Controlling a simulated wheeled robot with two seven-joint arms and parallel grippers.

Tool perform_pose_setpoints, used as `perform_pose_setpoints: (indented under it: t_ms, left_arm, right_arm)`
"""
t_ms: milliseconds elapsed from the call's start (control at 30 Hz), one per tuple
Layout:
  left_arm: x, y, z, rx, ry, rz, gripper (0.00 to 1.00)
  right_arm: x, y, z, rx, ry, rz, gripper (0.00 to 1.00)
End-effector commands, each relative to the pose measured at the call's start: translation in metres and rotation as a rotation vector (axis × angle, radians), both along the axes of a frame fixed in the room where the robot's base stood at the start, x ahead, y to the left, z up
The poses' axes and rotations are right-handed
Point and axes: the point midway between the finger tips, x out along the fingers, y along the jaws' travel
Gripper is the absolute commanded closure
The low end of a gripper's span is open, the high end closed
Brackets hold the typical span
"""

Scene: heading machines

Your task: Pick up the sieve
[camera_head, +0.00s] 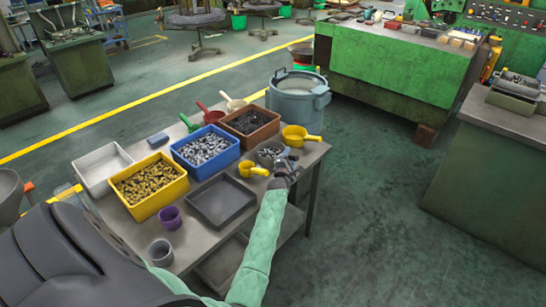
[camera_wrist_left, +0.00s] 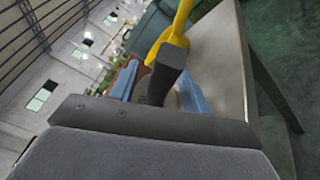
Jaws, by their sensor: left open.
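A small round grey bowl-like thing, which looks like the sieve (camera_head: 267,153), sits near the right edge of the worktable, between two yellow scoops. Its mesh is too small to make out. My left gripper (camera_head: 286,161) is open just to the right of it, low over the table edge. I cannot tell whether it touches the sieve. In the left wrist view the two blue fingers (camera_wrist_left: 158,92) stand apart, with a dark block between them hiding much of what lies ahead. My right gripper is not in view.
On the worktable (camera_head: 233,222), a yellow scoop (camera_head: 296,136) lies behind the gripper and another (camera_head: 252,170) to its left. A brown bin (camera_head: 249,125), a blue bin (camera_head: 205,151), a yellow bin (camera_head: 149,187) and an empty dark tray (camera_head: 221,201) stand farther left. A grey-blue bucket (camera_head: 297,98) stands behind.

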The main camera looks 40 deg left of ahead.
Motion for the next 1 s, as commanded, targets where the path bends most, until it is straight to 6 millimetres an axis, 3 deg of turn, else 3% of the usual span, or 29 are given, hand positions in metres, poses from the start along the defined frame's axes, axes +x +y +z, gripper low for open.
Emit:
perform_pose_setpoints:
  t_ms: [33, 267, 300, 667, 1000]
  left_arm:
    - [0.000, 0.000, 0.000, 0.000, 0.000, 0.000, 0.53]
    - [0.000, 0.000, 0.000, 0.000, 0.000, 0.000, 0.98]
    - [0.000, 0.000, 0.000, 0.000, 0.000, 0.000, 1.00]
    - [0.000, 0.000, 0.009, 0.000, -0.004, 0.002, 1.00]
    - [0.000, -0.001, 0.066, -0.001, -0.006, 0.001, 1.00]
  right_arm:
    - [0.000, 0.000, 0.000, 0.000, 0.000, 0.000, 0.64]
    - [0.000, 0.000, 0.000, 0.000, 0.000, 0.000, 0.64]
    - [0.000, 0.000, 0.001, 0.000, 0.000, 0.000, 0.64]
    - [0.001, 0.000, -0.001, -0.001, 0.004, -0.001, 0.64]
    - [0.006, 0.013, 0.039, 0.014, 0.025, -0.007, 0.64]
